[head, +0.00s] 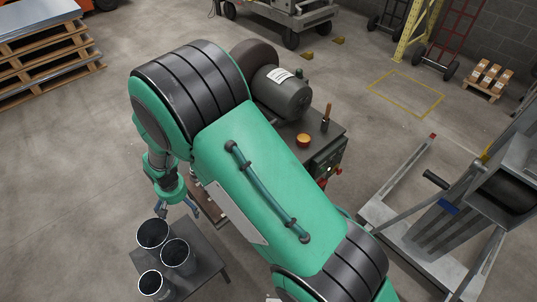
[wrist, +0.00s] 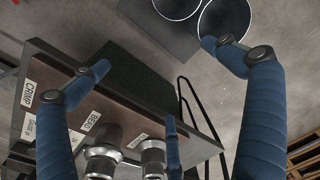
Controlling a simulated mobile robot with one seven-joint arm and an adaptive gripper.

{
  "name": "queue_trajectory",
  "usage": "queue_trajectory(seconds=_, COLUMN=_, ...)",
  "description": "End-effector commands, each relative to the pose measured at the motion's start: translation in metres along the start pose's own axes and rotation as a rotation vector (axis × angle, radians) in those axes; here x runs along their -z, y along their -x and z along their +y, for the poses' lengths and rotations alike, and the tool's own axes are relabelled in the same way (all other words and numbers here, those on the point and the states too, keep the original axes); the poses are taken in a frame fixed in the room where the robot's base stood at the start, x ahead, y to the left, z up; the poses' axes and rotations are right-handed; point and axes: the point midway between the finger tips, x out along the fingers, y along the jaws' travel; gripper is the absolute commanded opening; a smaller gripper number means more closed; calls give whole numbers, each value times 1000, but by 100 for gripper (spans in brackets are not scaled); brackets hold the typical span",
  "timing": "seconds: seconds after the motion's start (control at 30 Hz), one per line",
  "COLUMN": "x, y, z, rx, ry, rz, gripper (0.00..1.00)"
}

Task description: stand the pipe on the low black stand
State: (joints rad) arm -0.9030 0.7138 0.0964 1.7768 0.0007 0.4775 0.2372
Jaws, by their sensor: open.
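Three dark, open-topped pipes stand upright on the low black stand (head: 209,258) at the lower left of the head view: a back-left pipe (head: 152,247), a right pipe (head: 176,264) and a front pipe (head: 152,290). I cannot tell which one the task means. My gripper (head: 180,207) is open and empty, just behind and above the stand, apart from the pipes. In the wrist view its blue fingers (wrist: 156,58) are spread. Two pipe mouths (wrist: 224,20) show at that view's top, one close to the right fingertip, with part of the stand (wrist: 151,18).
A labelled bench (wrist: 60,88) with metal rollers (wrist: 104,163) lies under my fingers in the wrist view. A machine with a dark cylinder (head: 282,97) stands behind my arm. A grey frame (head: 415,235) is at right. Floor left of the stand is clear.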

Motion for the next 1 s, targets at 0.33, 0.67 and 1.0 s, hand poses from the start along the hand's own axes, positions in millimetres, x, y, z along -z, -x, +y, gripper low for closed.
queue_trajectory(seconds=0.33, x=2, y=123, z=94, rx=0, ry=-95, rz=63, gripper=100)
queue_trajectory(seconds=0.67, x=-28, y=228, z=178, rx=-9, ry=-183, rz=121, gripper=100)
queue_trajectory(seconds=1.0, x=-85, y=321, z=252, rx=-28, ry=-272, rz=180, gripper=100)
